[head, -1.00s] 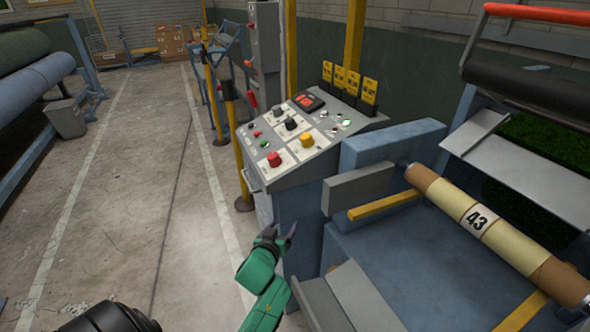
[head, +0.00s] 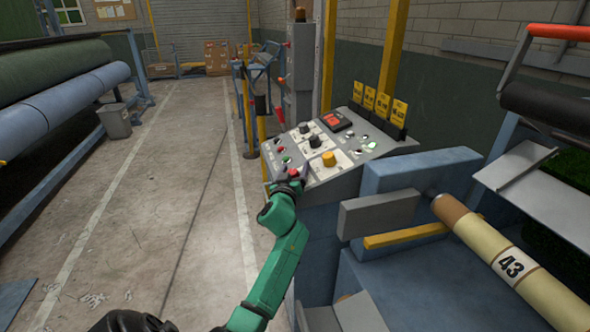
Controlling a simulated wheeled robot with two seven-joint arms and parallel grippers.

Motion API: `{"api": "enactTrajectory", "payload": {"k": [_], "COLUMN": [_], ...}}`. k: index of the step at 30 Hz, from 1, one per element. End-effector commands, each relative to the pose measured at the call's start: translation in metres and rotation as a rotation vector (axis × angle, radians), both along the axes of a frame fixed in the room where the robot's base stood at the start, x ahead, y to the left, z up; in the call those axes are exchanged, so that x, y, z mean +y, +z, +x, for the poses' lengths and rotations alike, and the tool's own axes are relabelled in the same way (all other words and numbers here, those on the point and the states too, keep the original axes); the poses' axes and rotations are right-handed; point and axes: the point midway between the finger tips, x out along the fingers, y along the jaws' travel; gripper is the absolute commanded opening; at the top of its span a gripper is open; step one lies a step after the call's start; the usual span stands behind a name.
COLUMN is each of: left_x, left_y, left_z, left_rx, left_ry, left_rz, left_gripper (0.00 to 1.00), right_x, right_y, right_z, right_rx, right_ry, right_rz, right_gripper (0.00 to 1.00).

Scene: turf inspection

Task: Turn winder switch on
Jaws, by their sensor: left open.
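The sloped grey control panel (head: 352,166) stands in the middle of the head view. It carries black rotary switches, one farther up (head: 304,128) and one nearer (head: 315,141), a yellow button (head: 329,159), a red button (head: 294,172) and small red and green buttons. Labels are too small to read, so I cannot tell which switch is the winder switch. My left gripper (head: 287,181), on a green arm, is at the panel's near left corner, beside the red button and partly covering that area. Its jaws are open; contact with the panel cannot be told. My right gripper is out of view.
A roll core marked 43 (head: 510,265) lies on the blue machine (head: 420,172) to the right. Yellow tags (head: 370,97) stand along the panel's back. A yellow post (head: 249,90) stands behind it.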

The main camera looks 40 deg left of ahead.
Motion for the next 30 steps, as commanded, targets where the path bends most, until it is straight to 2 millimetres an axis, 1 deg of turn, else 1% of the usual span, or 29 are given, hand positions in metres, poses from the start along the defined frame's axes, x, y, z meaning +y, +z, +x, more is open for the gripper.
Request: {"api": "enactTrajectory", "payload": {"k": [7, 8, 9, 11, 12, 13, 14, 23, 30], "left_x": [0.001, 0.001, 0.001, 0.001, 0.001, 0.001, 0.001, 0.001, -0.002], "left_y": [0.0, 0.0, 0.0, 0.0, 0.0, 0.0, 0.0, 0.001, 0.003], "left_z": [0.003, 0.003, 0.003, 0.003, 0.002, 0.002, 0.002, 0.003, 0.003], "left_rx": [0.0, 0.001, 0.001, 0.001, 0.001, 0.001, 0.001, -0.003, -0.022], "left_ry": [0.0, 0.0, 0.0, 0.0, 0.0, 0.0, 0.0, -0.022, -0.121], "left_rz": [0.001, 0.0, 0.0, 0.0, 0.0, 0.0, 0.0, 0.007, 0.039], "left_gripper": [0.76, 0.72, 0.57, 0.34, 0.19, 0.07, 0.0, 0.0, 0.0], "right_x": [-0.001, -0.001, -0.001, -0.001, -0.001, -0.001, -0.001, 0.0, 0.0], "right_y": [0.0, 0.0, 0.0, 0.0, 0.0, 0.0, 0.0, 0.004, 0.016], "right_z": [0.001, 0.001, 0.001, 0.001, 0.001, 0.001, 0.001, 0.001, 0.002], "right_rx": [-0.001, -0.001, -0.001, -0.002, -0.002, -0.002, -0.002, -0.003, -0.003], "right_ry": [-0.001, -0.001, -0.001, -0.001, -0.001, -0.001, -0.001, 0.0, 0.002], "right_rz": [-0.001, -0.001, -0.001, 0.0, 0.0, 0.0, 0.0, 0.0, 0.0], "right_gripper": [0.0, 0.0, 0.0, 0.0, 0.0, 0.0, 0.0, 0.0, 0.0]}}
